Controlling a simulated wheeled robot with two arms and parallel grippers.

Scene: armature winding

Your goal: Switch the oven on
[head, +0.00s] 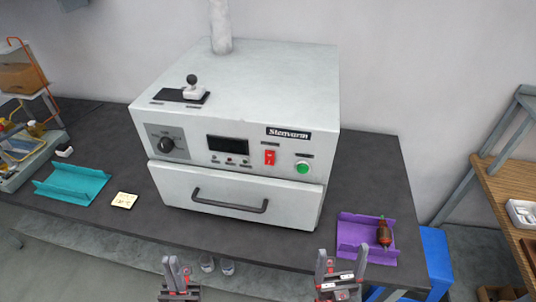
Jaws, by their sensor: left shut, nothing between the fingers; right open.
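The oven (235,90) is a pale grey box on a dark bench, with its drawer-like door (280,200) and black handle shut. Its front panel has a black dial (166,145) at the left, a dark, blank display (228,144), a red switch (269,157) and a green round button (302,167) at the right. My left gripper (176,265) is shut and empty, below and in front of the oven's left part. My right gripper (342,265) is open and empty, in front of the bench below the purple tray. Neither gripper touches the oven.
A purple tray (352,232) holding a brown and copper armature (383,233) stands right of the oven. A teal tray (72,186) and a yellow note (124,200) lie at the left. A blue bin (436,262) stands beside the bench.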

